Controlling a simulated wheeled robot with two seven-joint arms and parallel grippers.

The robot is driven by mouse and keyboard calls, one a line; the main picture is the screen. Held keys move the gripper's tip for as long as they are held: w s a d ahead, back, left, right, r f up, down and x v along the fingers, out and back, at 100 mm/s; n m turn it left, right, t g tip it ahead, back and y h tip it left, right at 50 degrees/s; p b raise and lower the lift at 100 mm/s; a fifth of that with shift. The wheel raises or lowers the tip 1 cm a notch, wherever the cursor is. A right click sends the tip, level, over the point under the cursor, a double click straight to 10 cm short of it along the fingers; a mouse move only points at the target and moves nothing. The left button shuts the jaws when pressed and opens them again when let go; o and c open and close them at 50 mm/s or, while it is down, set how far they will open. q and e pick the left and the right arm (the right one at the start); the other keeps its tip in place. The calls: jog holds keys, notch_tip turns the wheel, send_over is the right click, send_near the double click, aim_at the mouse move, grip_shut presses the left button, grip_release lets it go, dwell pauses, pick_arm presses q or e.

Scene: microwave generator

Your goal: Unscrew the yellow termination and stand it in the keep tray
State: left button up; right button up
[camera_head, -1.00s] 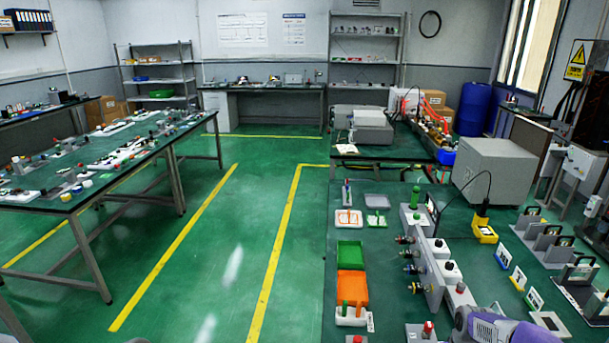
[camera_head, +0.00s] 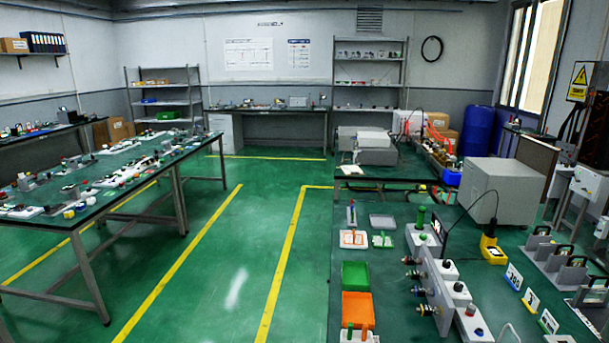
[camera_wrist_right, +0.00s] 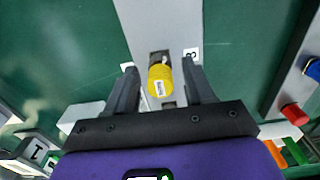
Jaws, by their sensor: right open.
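The yellow termination (camera_wrist_right: 160,80) shows in the right wrist view as a ribbed yellow cylinder with a small white label, on a grey strip. My right gripper (camera_wrist_right: 158,78) is open, with one dark finger on either side of the yellow termination. I cannot tell whether either finger touches it. In the head view, the grey panel (camera_head: 437,285) carries several round fittings on its left face. A green tray (camera_head: 355,275) and an orange tray (camera_head: 357,309) lie left of it; I cannot tell which is the keep tray. My left gripper is not in view.
White boxes with dark knobs (camera_head: 459,291) stand along the panel's right side. In the wrist view, a red knob (camera_wrist_right: 293,113) is right of the gripper.

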dwell(0.8)
grip_shut()
jog(key=shift+r, duration=0.2)
jog(key=shift+r+p, duration=2.35)
jog(key=shift+r, duration=0.5)
